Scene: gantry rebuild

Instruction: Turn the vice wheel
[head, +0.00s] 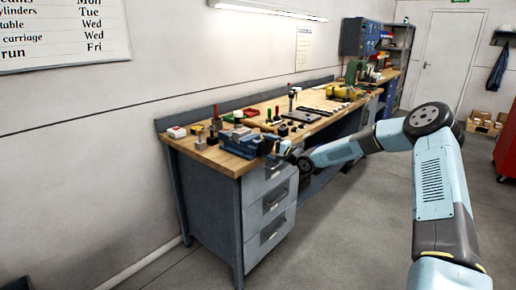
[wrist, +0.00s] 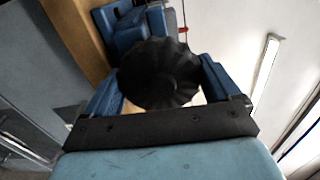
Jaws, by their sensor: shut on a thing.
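The vice wheel (wrist: 160,73) is a dark, ribbed round knob that fills the middle of the wrist view. The blue vice (head: 243,140) sits at the near front corner of the wooden bench in the head view, and its blue body (wrist: 138,22) shows behind the wheel in the wrist view. My gripper (wrist: 162,85) has its two blue fingers on either side of the wheel and is shut on it. In the head view my gripper (head: 284,150) is small, at the vice's right end, and the wheel there is too small to make out.
The wooden bench (head: 232,164) runs back along the wall with several tools on it. Grey drawers (head: 268,205) stand under its near end. Open floor (head: 330,235) lies right of the bench. A red cabinet (head: 506,150) stands at the far right.

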